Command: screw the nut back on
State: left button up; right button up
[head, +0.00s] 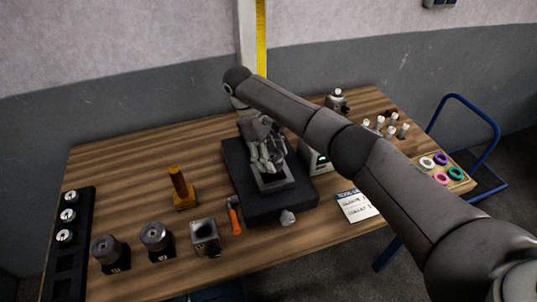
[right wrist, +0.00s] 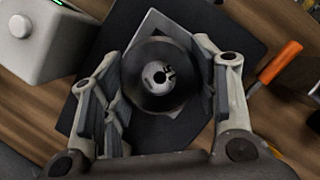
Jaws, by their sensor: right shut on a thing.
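My right gripper (head: 264,158) reaches down over the black base plate (head: 237,163) in the middle of the table. In the right wrist view, the fingers of my right gripper (right wrist: 163,78) are closed around a dark round part with a hole in its centre, which looks like the nut (right wrist: 150,92). A grey metal plate (right wrist: 152,24) lies under it, and it also shows in the head view (head: 276,186). The gripper hides the nut in the head view. I cannot tell how the nut sits on what is below it. My left gripper is not in view.
An orange-handled tool (head: 235,216) lies beside the base plate. A brass post (head: 179,186), a square grey block (head: 205,236) and two dark round holders (head: 156,238) stand left. A grey box (head: 316,160) and a note card (head: 357,206) are right. The back left tabletop is clear.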

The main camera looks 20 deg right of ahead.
jog(key=shift+s+d+f+m+g, duration=0.2)
jog(key=shift+d+m+g, duration=0.2)
jog(key=shift+m, duration=0.3)
jog(key=o, duration=0.8)
jog(key=shift+s+d, duration=0.1)
jog(key=o, duration=0.4)
jog(key=shift+s+d+r, duration=0.25)
jog(key=shift+s, duration=0.05)
jog(key=shift+w+a+r, duration=0.1)
jog(key=shift+w+a, duration=0.25)
jog(key=shift+a, duration=0.1)
jog(key=shift+w+a+r, duration=0.1)
jog(key=shift+r, duration=0.2)
jog(key=v, duration=1)
jog(key=shift+d+r, duration=0.2)
jog(key=shift+r, duration=0.35)
